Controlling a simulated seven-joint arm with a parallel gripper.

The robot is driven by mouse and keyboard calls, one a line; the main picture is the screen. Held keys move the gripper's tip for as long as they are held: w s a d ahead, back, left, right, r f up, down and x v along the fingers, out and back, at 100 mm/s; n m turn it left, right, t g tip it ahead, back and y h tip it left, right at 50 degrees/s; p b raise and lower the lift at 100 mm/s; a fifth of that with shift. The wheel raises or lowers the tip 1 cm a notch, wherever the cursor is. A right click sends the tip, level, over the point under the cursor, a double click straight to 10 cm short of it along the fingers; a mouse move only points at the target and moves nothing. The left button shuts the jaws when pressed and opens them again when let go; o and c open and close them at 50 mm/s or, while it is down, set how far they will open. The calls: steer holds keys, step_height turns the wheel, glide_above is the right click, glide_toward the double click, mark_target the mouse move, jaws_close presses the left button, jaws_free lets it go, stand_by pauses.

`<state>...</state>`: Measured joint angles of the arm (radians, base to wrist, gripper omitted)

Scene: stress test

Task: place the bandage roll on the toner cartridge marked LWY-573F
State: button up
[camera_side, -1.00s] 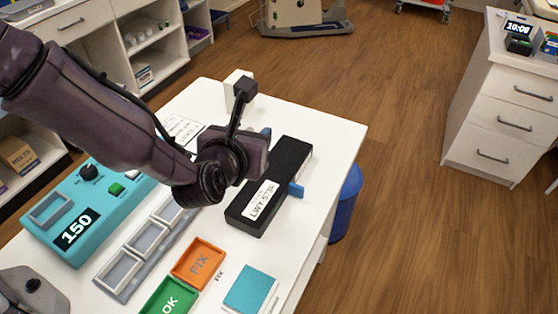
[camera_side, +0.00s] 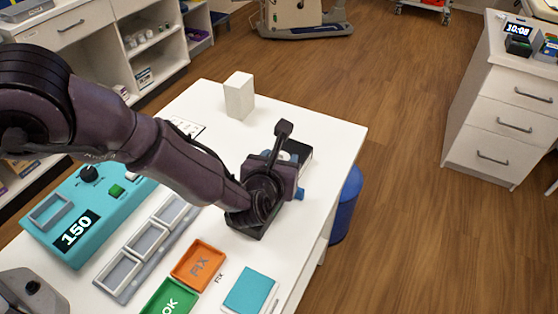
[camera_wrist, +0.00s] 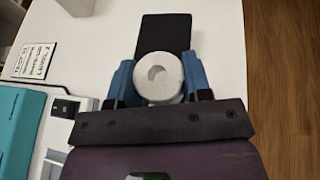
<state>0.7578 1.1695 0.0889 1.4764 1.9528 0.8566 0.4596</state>
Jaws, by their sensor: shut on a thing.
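A white bandage roll (camera_wrist: 145,84) with a round hollow in its end shows in the wrist view. My gripper (camera_wrist: 160,77) is shut on it, with one blue finger on each side. The black toner cartridge (camera_wrist: 165,30) lies beyond and beneath the roll in that view. In the side view my gripper (camera_side: 283,173) is over the cartridge (camera_side: 243,222) and hides most of it, including its label, which read LWY-573F or similar earlier. The roll is mostly hidden there. I cannot tell whether it touches the cartridge.
A white box (camera_side: 239,97) stands at the back of the white table (camera_side: 330,140). A teal device (camera_side: 75,225), grey trays (camera_side: 145,243), an orange tray (camera_side: 198,264), a green tray (camera_side: 168,298) and a teal pad (camera_side: 250,290) lie left and in front. A blue bin (camera_side: 346,205) stands beyond the right edge.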

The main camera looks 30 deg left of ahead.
steer(key=shift+f, duration=0.1)
steer(key=o, duration=0.9)
steer(key=shift+s+d+r, duration=0.1)
steer(key=shift+s+r, duration=0.1)
steer(key=shift+s, duration=0.1)
steer(key=v, duration=1.1)
steer(key=shift+s+r, duration=0.15)
steer(key=shift+s, duration=0.05)
